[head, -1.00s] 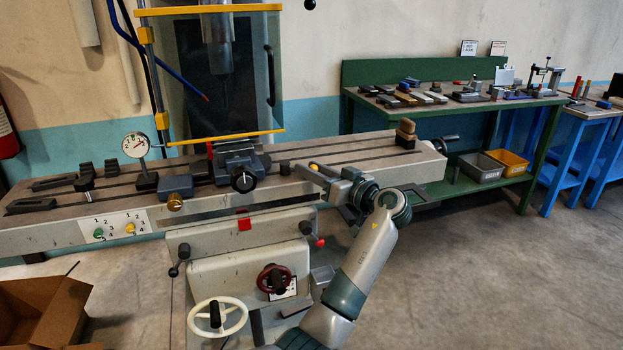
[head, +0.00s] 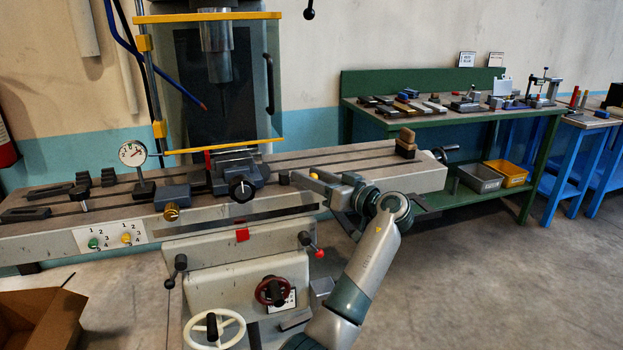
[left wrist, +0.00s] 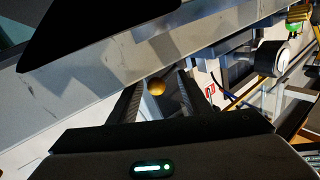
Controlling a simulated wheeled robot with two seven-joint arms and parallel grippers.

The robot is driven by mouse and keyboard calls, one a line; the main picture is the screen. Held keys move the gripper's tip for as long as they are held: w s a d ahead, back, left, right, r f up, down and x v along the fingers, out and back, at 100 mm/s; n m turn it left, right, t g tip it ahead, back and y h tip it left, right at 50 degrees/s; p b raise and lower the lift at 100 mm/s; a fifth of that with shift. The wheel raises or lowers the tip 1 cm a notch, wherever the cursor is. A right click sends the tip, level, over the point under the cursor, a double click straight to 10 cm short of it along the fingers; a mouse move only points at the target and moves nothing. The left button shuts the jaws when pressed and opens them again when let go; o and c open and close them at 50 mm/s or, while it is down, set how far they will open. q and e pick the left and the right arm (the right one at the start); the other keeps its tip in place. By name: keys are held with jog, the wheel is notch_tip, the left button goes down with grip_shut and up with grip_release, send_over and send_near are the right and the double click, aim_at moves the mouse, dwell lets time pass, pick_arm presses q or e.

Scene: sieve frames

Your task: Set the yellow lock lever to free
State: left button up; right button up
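A round yellow knob (left wrist: 156,86), which looks like the end of the yellow lock lever, shows in the left wrist view between the two dark fingers of my left gripper (left wrist: 157,98). Gaps show on both sides of it, so the fingers are open and not closed on it. The lever's arm and its setting are hidden. In the head view my left gripper (head: 314,184) is at the front edge of the milling machine's table (head: 345,160), right of the vise. Small yellow spots show by it there, too small to tell apart. My right gripper is in neither view.
The vise (head: 240,176), a brass knob (head: 171,212) and a dial gauge (head: 133,154) are left of the gripper. A red-tipped lever (head: 319,254) and handwheels (head: 214,328) are below. A green bench (head: 450,116) stands behind; the floor at right is clear.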

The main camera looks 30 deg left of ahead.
pick_arm(q)
jog(key=shift+s+d, duration=0.1)
jog(key=shift+d, duration=0.15)
jog(key=shift+s+d+f, duration=0.1)
jog(key=shift+d+f, duration=0.05)
jog(key=shift+d, duration=0.3)
jog(key=b+v, duration=0.2)
jog(key=v, duration=1.2)
jog(key=shift+d, duration=0.3)
jog(key=shift+s+d, duration=0.2)
jog(key=shift+d, duration=0.5)
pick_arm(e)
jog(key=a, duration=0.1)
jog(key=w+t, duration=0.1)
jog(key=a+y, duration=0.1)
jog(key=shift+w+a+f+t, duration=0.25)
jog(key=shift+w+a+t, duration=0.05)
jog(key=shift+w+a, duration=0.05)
